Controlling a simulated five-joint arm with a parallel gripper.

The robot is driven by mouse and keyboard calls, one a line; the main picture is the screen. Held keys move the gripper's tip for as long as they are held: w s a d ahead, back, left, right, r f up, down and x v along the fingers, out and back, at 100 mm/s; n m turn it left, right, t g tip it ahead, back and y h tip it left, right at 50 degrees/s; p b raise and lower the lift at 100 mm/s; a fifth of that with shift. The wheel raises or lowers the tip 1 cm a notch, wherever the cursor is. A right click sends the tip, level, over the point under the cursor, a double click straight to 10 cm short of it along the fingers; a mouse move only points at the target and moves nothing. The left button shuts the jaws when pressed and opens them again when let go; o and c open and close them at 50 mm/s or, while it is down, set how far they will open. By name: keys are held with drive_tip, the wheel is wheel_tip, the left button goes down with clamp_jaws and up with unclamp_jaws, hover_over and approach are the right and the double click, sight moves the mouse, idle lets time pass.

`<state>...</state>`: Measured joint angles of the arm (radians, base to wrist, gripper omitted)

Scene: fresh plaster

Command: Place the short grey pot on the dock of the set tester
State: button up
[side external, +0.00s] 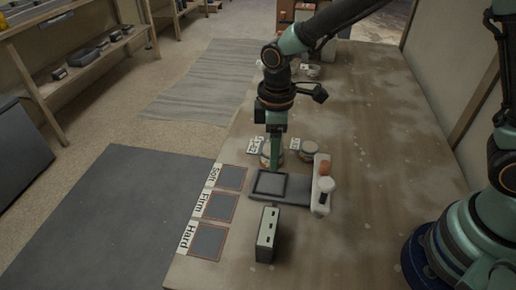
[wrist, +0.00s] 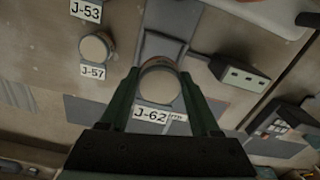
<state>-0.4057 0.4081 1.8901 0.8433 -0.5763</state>
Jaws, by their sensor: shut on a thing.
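My gripper (side external: 274,162) points down with its fingers shut around a short round pot (wrist: 160,86), which has a pale top and a brownish side. In the side external view this pot (side external: 265,156) is partly hidden by the fingers. A card reading J-62 (wrist: 150,115) shows just below it in the wrist view. I cannot tell whether the pot is touching the table. The set tester (side external: 322,187) has a white upright part with an orange piece and a white knob. Its dark flat dock (side external: 270,186) with a raised square frame lies nearer the camera than the pot and is empty.
Another pot (side external: 309,150) stands right of my gripper, behind the tester. In the wrist view, a pot (wrist: 95,47) has card J-57 (wrist: 93,71). A grey box (side external: 268,235) stands in front. Soft, Firm and Hard squares (side external: 220,206) line the left edge. Table at right is clear.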

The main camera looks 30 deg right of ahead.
sight(272, 184)
drive_tip(key=shift+f, duration=3.6)
drive_tip(key=shift+f, duration=0.15)
drive_tip(key=o, duration=1.4)
drive_tip(key=shift+o, duration=0.2)
wheel_tip(272, 184, up, 12)
drive_tip(key=shift+r, duration=0.1)
drive_tip(key=s+d+r+m+t, duration=0.2)
drive_tip(key=s+d+r+m, duration=0.2)
drive_tip(key=d, duration=0.4)
drive_tip(key=s+d+r+m+t, duration=0.3)
drive_tip(key=s+d+r+m, duration=0.1)
drive_tip(key=d+r+m, duration=0.2)
drive_tip(key=shift+s+d+r+m+t, duration=0.35)
drive_tip(key=shift+d+m, duration=0.25)
drive_tip(key=shift+d, duration=0.4)
